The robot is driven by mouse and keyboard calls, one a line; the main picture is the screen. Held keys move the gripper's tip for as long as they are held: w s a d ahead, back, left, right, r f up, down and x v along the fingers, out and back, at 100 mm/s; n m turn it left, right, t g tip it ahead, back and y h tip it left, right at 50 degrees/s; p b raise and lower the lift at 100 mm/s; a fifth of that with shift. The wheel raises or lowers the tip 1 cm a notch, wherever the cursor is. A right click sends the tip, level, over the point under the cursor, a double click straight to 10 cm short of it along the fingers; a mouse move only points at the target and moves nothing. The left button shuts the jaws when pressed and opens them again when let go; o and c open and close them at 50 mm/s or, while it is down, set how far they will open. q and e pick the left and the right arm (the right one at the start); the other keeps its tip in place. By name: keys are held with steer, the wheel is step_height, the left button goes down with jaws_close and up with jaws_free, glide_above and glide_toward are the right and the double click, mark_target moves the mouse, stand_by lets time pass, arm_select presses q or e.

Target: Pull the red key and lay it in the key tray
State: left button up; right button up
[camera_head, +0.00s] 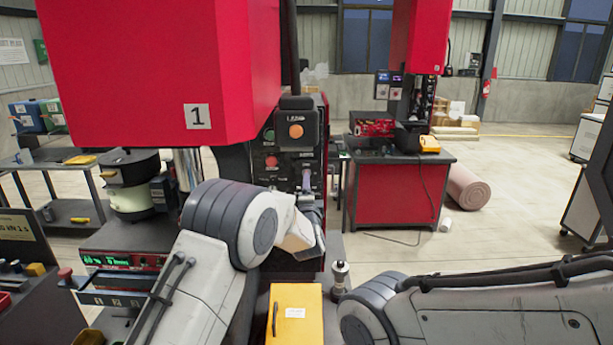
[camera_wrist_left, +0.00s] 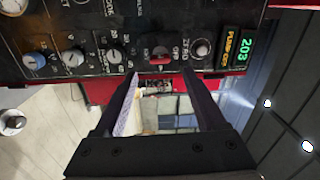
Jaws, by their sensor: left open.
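The red key (camera_wrist_left: 160,53) sits in the dark control panel (camera_wrist_left: 110,30), next to an OFF marking, in the left wrist view. My left gripper (camera_wrist_left: 159,75) is open. Its two fingertips point at the panel, one on either side of the key, and nothing is held between them. In the head view my left arm reaches to the panel (camera_head: 271,143) under the red machine, and its wrist hides the lower part. I cannot pick out the key tray with certainty. My right arm enters at the lower right of the head view, and its gripper is out of frame.
A yellow box (camera_head: 293,325) with a dark handle stands at the front centre. Knobs (camera_wrist_left: 74,58) and a lit display (camera_wrist_left: 237,52) flank the key.

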arm_select(q)
steer(key=w+p, duration=0.1)
steer(key=w, duration=0.6)
steer(key=shift+w+a+r+p, duration=0.1)
steer(key=shift+w+r+p, duration=0.1)
steer(key=shift+p, duration=0.1)
stand_by(0.8)
jaws_close()
steer(key=shift+s, duration=0.1)
steer(key=shift+s+f+b, duration=0.15)
steer(key=shift+s+b, duration=0.4)
steer(key=shift+s, duration=2.4)
